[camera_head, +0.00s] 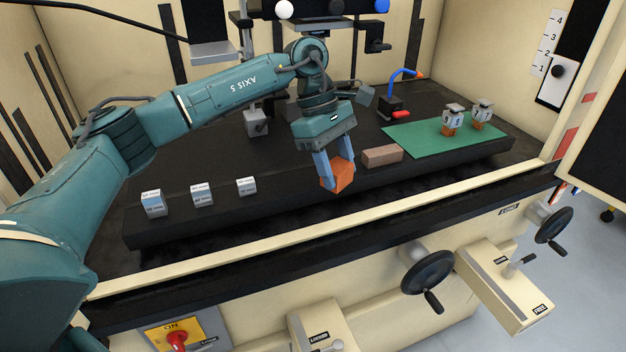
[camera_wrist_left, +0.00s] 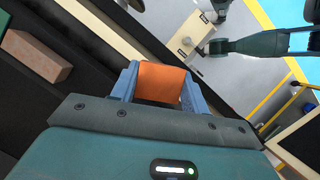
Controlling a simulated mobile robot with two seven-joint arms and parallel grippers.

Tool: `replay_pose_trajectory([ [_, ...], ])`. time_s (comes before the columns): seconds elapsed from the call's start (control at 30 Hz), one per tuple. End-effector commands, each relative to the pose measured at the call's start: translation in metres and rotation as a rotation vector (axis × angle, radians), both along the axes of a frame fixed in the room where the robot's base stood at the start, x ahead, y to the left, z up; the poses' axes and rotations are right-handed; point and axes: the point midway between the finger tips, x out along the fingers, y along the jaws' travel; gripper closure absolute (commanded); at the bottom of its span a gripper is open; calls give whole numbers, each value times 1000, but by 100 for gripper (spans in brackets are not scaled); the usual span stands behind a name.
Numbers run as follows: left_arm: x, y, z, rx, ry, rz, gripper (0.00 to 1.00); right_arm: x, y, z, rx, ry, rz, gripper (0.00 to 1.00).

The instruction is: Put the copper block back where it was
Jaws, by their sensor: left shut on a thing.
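The copper block (camera_head: 338,176) is an orange cube held between the blue fingers of my left gripper (camera_head: 335,168). It hangs tilted, near the front edge of the black table (camera_head: 290,215). In the left wrist view the copper block (camera_wrist_left: 160,82) sits between both fingertips of the left gripper (camera_wrist_left: 160,85), which is shut on it. I cannot tell from the head view exactly how high it is above the table. My right gripper does not show in the head view.
A brown brick-like block (camera_head: 382,155) lies right of the gripper. Beyond it, a green mat (camera_head: 415,138) bears two silver-and-copper pieces (camera_head: 451,122). Several small white labelled blocks (camera_head: 202,195) stand at the left front. A blue-hosed device (camera_head: 393,105) stands behind. A cream rail (camera_head: 330,240) runs along the front.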

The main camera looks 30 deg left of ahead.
Motion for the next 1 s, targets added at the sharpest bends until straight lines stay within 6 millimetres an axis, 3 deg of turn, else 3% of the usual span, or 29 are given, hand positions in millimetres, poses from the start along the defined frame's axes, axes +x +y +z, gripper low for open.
replay_pose_trajectory([
  [0.27, 34, 21, 17, -6, -5, 707, 100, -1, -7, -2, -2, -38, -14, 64],
  [0.6, 64, 62, 37, -8, -2, 1527, 100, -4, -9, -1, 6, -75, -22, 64],
  [0.83, 71, 81, 42, -4, 2, 1826, 100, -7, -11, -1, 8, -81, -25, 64],
  [1.0, 71, 84, 20, 1, 6, 1871, 100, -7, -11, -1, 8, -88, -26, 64],
])
